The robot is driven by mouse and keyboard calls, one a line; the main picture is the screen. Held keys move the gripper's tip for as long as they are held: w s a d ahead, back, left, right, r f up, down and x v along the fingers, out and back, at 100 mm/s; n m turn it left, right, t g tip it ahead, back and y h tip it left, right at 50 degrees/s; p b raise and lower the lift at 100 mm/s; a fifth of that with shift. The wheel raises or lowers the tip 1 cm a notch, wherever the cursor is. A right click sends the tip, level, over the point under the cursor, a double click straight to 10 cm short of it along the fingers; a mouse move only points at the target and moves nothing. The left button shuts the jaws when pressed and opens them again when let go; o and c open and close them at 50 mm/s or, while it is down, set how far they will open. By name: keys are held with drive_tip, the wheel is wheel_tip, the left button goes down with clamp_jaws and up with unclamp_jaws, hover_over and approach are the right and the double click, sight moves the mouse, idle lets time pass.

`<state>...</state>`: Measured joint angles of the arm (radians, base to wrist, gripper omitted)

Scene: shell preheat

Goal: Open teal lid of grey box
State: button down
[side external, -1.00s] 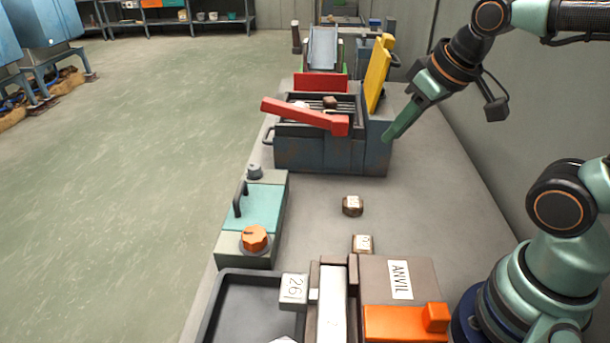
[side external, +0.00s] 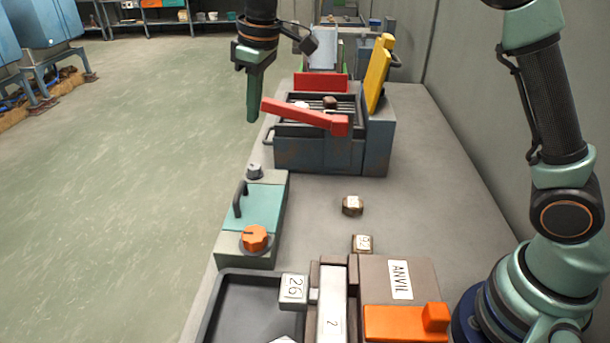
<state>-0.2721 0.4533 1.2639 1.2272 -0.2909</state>
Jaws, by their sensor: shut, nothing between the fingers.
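The grey box (side external: 245,247) stands at the left edge of the bench. Its teal lid (side external: 262,207) lies flat and closed on top. A dark handle (side external: 238,199) rises from the lid's left side. An orange knob (side external: 254,238) sits on the box's near end and a small grey knob (side external: 254,171) on its far end. My gripper (side external: 252,118) points down, shut and empty, in the air above and beyond the box in the picture. It touches nothing that I can see.
A dark grill-like box (side external: 320,152) with a red bar (side external: 305,115) and a yellow lever (side external: 379,75) stands behind the grey box. A black tray (side external: 240,300) and an anvil block (side external: 400,285) are in front.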

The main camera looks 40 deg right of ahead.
sight(255, 199)
drive_tip(key=w+a+f+n, duration=0.1)
drive_tip(key=a+f, duration=0.1)
drive_tip(key=f, duration=0.4)
drive_tip(key=w+a+f+g, duration=0.1)
drive_tip(key=w+a+f, duration=0.1)
drive_tip(key=f, duration=0.4)
drive_tip(key=w+a+f+n, duration=0.1)
drive_tip(key=a+f, duration=0.3)
drive_tip(key=f, duration=0.3)
drive_tip(key=shift+w+a+n, duration=0.2)
drive_tip(key=shift+w+n, duration=0.05)
drive_tip(key=shift+n, duration=0.05)
drive_tip(key=shift+s+d+r, duration=1.1)
drive_tip(key=shift+d, duration=0.05)
drive_tip(key=shift+r, duration=0.15)
